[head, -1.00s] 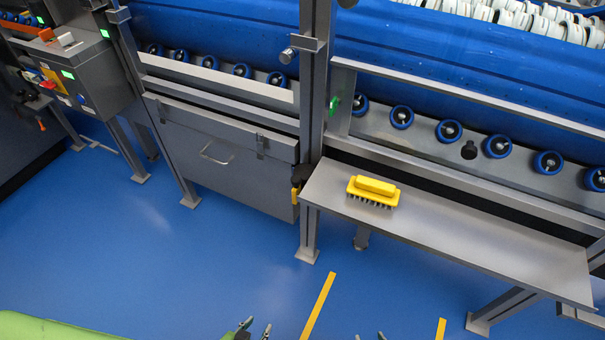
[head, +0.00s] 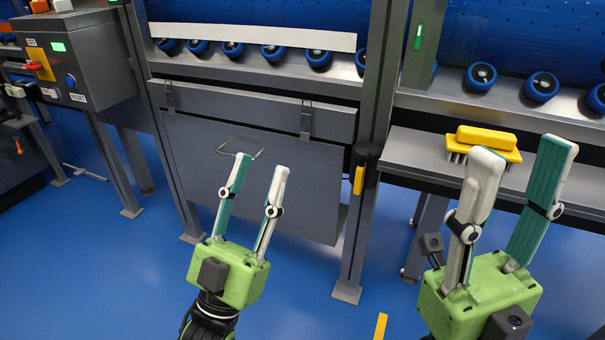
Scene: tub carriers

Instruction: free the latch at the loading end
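A grey hinged-looking front panel (head: 255,180) with a wire handle (head: 240,148) hangs below the roller line. Two small metal latches sit on its upper edge, one at left (head: 169,97) and one at right (head: 306,122); both look closed. A black piece with a yellow tab (head: 360,178) is on the post at right. I cannot tell which is the loading-end latch. My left gripper (head: 261,165) is open and empty in front of the panel, its left finger overlapping the handle in view. My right gripper (head: 522,152) is open and empty before the bench.
A yellow brush (head: 484,141) lies bristles down on the grey bench (head: 420,150). A control box (head: 75,60) with a red switch and blue button stands at left. Blue rollers (head: 275,52) line the conveyor above. A green handle (head: 418,36) is on the upright. Blue floor is open in front.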

